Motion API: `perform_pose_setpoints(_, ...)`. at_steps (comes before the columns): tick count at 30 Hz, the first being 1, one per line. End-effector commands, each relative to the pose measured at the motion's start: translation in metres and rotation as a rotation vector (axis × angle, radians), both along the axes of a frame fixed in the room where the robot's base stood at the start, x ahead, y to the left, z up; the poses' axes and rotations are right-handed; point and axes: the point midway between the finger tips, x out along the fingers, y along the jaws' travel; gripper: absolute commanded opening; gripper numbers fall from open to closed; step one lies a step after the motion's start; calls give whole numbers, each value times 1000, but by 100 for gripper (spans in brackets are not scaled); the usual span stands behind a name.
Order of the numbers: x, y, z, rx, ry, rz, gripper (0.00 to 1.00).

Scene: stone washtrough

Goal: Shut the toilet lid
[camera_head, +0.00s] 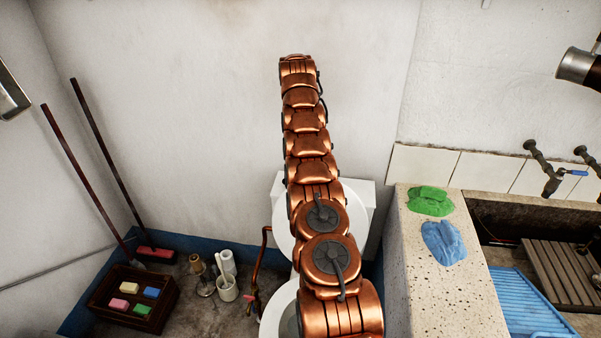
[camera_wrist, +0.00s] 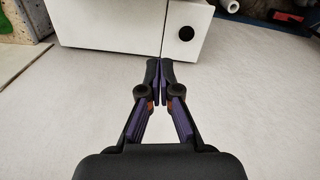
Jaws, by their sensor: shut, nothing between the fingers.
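The toilet stands against the back wall in the head view, partly hidden behind my arm. Its round white lid (camera_head: 353,218) is raised and leans back against the cistern (camera_head: 367,189). The bowl (camera_head: 276,312) below it shows only at its left side. My arm reaches up in front of the lid, and its far end is at the top, near the wall. My gripper (camera_wrist: 160,64) shows in the wrist view, shut and empty, with its tips by a white block (camera_wrist: 110,24) that looks like the cistern. The lid cannot be made out in that view.
A stone trough edge (camera_head: 420,290) with a green cloth (camera_head: 430,200) and a blue cloth (camera_head: 443,242) stands right of the toilet. A crate of soaps (camera_head: 150,325), a brush holder (camera_head: 228,290) and two leaning poles (camera_head: 85,175) are at the left. The wall above is bare.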

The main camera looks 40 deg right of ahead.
Motion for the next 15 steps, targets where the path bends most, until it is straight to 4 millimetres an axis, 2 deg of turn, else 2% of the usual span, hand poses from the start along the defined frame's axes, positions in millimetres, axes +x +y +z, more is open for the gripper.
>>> perform_pose_setpoints(5, -1, -3, -10, 0, 0, -3, 0)
perform_pose_setpoints(15, -3, -4, -47, -1, -3, -4, 0)
